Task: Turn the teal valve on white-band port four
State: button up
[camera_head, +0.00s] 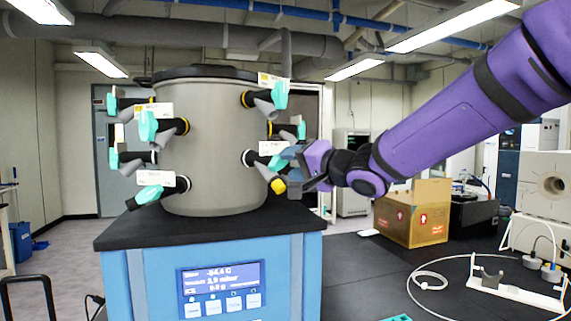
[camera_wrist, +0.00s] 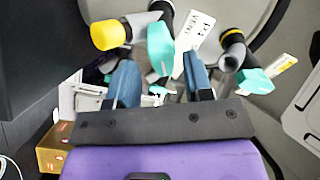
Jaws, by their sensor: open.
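The grey drum (camera_head: 212,140) of the freeze dryer carries several black ports with teal valve handles. At its lower right, a port with a white band has a white tag (camera_head: 272,148), a teal valve (camera_head: 280,161) and a yellow end cap (camera_head: 278,186). In the wrist view, the tag (camera_wrist: 197,30) seems to read P4, beside the teal valve (camera_wrist: 160,48) and the yellow cap (camera_wrist: 107,35). My gripper (camera_head: 296,168) is open at this valve. In the wrist view, its fingers (camera_wrist: 160,62) lie on either side of the teal handle; contact cannot be told.
Another teal valve (camera_wrist: 254,80) with a tag lies right of my fingers in the wrist view. The drum stands on a blue cabinet (camera_head: 221,275) with a black top. A cardboard box (camera_head: 412,220) stands on the dark bench at right.

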jog(key=shift+x, duration=1.4)
grip_shut()
jog(key=shift+n, duration=0.3)
jog(key=n, duration=0.5)
jog(key=shift+f, duration=0.15)
jog(key=n, duration=0.6)
jog(key=shift+w+d, duration=0.1)
jog(key=shift+d, duration=0.05)
